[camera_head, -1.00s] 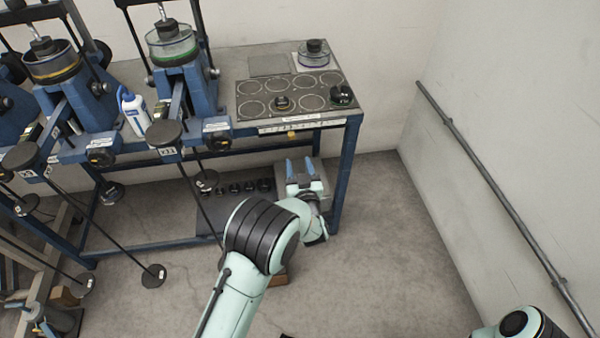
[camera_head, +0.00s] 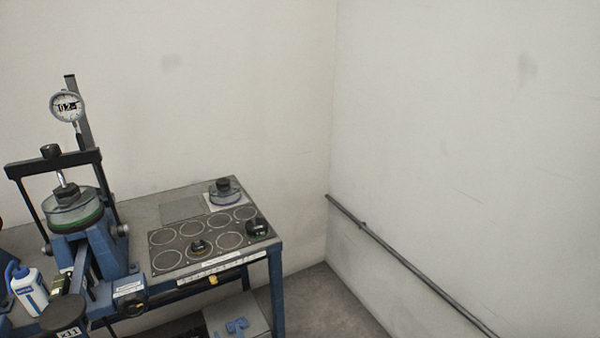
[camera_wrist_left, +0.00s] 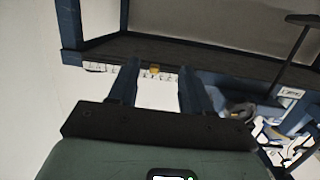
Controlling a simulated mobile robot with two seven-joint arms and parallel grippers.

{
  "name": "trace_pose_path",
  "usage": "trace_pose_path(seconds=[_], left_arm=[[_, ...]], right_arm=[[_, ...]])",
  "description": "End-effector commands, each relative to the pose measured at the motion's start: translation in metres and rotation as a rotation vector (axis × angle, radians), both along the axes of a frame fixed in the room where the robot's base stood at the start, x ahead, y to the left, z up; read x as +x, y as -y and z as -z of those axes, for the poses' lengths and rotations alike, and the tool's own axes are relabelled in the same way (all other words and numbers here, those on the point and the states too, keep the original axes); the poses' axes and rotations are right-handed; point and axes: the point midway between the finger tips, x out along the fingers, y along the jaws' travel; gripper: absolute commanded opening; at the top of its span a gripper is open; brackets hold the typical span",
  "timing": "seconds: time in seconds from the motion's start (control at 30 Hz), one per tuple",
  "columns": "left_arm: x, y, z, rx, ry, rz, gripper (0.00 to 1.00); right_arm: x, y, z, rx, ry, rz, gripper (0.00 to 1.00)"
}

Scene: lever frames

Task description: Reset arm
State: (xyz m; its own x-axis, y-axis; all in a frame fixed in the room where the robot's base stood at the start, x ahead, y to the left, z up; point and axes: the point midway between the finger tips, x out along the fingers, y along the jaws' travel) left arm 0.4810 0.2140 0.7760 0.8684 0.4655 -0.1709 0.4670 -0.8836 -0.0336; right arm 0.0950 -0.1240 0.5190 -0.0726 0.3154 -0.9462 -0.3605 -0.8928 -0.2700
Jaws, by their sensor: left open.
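The rest of my left arm is out of that view. In the left wrist view, the same gripper (camera_wrist_left: 158,78) has its two dark fingers apart with nothing between them. Beyond them is the bench's front edge with a white label strip and a yellow tag (camera_wrist_left: 154,69). No contact shows. My right gripper is not in view.
The bench holds a panel with ring-marked places (camera_head: 207,240), a lidded glass dish (camera_head: 225,192) and a lever press with a dial gauge (camera_head: 67,106). A white bottle (camera_head: 29,291) stands at left. A wall rail (camera_head: 410,268) runs along the right. Floor is bare right of the bench.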

Motion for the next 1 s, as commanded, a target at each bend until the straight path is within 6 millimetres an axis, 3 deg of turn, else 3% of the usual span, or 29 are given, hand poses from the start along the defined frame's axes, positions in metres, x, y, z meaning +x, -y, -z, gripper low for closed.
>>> trace_pose_path(seconds=[0.13,0.2,0.3,0.4,0.53,0.6,0.7,0.8,1.0], left_arm=[[-0.055,-0.008,0.089,-0.139,-0.332,0.076,0.49],[-0.094,-0.005,0.126,-0.229,-0.495,0.109,0.49],[-0.158,0.008,0.166,-0.372,-0.723,0.149,0.49],[-0.227,0.028,0.186,-0.527,-0.934,0.183,0.49],[-0.302,0.058,0.186,-0.71,-1.152,0.223,0.49],[-0.331,0.071,0.179,-0.784,-1.235,0.242,0.49],[-0.356,0.084,0.171,-0.852,-1.31,0.265,0.49],[-0.368,0.09,0.167,-0.884,-1.344,0.276,0.49],[-0.37,0.091,0.167,-0.888,-1.35,0.278,0.49]], right_arm=[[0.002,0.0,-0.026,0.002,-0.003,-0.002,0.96],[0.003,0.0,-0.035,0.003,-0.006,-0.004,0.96],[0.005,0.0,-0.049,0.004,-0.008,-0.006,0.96],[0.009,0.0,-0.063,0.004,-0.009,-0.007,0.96],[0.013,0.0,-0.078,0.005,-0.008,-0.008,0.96],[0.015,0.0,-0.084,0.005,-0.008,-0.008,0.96],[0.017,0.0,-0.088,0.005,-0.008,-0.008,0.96],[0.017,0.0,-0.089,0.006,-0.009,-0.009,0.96],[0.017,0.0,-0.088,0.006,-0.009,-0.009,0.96]])
